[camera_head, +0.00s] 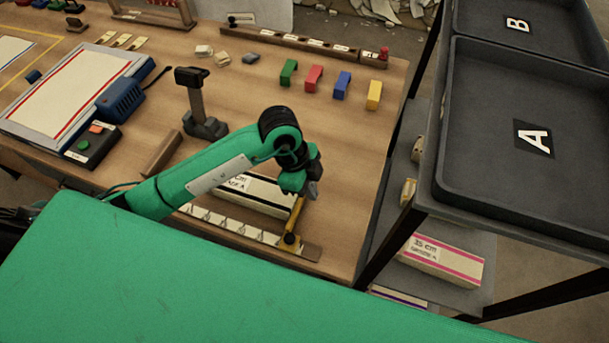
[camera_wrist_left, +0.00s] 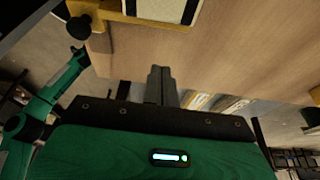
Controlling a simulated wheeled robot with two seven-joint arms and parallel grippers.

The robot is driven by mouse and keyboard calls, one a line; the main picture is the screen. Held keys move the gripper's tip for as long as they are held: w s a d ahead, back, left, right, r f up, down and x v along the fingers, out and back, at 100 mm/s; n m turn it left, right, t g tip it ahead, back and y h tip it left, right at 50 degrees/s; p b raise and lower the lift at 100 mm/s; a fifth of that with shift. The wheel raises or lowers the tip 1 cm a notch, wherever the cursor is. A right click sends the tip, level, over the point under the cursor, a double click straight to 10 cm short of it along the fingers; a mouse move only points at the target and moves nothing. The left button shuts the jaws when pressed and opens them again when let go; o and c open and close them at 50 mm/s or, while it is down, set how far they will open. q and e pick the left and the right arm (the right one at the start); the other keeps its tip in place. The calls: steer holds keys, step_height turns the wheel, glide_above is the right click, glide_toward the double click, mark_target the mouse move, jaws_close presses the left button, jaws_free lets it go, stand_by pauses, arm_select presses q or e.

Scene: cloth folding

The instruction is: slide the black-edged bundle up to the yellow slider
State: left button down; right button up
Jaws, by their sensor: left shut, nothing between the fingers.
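The black-edged bundle (camera_head: 262,193) is a pale block with dark stripes, lying along the ruler board. My left arm hides part of it. The yellow slider (camera_head: 293,226), a bar with a dark knob, stands across the board at the bundle's right end. The wrist view shows the slider (camera_wrist_left: 120,13) along the end of the bundle (camera_wrist_left: 165,9); they look very close, but I cannot tell if they touch. My left gripper (camera_head: 313,190) is shut and empty, just right of the slider's far end. Its closed fingers (camera_wrist_left: 160,74) also show in the wrist view. My right gripper is out of view.
The ruler board (camera_head: 232,224) lies along the table's near edge. A dark post stand (camera_head: 203,123) and a brown block (camera_head: 161,152) are left of my forearm. Green, red, blue and yellow blocks (camera_head: 374,95) stand behind. Trays A (camera_head: 455,160) and B are right, beyond the table edge.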

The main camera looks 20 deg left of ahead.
mark_target(299, 199)
arm_select(q)
steer(key=x, duration=0.3)
steer(key=shift+d+f, duration=0.15)
steer(key=shift+f, duration=0.15)
steer(key=shift+w+a+p, duration=0.1)
steer(key=shift+a+p, duration=0.6)
steer(key=shift+a, duration=1.35)
